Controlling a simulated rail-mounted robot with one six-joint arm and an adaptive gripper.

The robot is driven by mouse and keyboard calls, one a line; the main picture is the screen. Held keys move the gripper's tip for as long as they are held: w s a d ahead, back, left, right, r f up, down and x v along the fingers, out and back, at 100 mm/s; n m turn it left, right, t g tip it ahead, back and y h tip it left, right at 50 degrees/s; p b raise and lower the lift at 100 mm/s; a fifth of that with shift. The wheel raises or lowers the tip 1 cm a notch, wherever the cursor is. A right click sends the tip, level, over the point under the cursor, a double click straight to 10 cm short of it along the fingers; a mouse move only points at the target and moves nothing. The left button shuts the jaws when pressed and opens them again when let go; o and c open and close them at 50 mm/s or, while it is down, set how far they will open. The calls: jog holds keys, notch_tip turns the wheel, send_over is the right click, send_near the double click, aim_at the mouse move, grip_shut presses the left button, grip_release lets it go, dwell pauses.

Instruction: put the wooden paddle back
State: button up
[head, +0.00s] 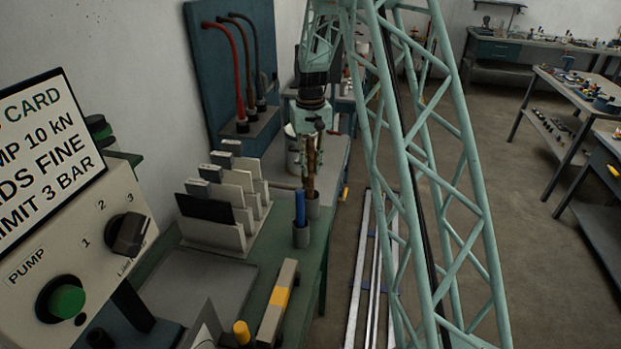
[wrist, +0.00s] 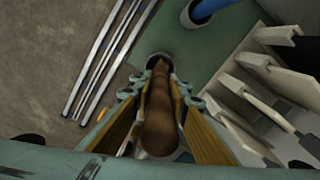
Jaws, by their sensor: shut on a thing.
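My gripper (head: 312,152) points down over the bench, shut on the brown wooden paddle (head: 311,172). In the wrist view the paddle (wrist: 158,125) lies between the two fingers of my gripper (wrist: 161,88), its narrow end pointing away from the camera. A grey cylindrical holder (head: 313,209) stands on the bench below the paddle. In the wrist view the paddle's tip overlaps the dark mouth of this holder (wrist: 159,56). I cannot tell whether the tip is inside or just above it.
A second grey holder (head: 301,237) with a blue rod (head: 299,206) stands nearer, close beside the first. A rack of upright plates (head: 228,192) is to the left. A white pot (head: 293,152) stands behind. A pump panel (head: 85,255) fills the left foreground.

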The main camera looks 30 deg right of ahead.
aim_at(311, 148)
jog(key=shift+f, duration=0.15)
jog(key=shift+f, duration=2.3)
jog(key=o, duration=0.8)
jog(key=shift+o, duration=0.2)
jog(key=shift+r, duration=0.25)
notch_tip(311, 148, up, 12)
jog(key=shift+f, duration=0.15)
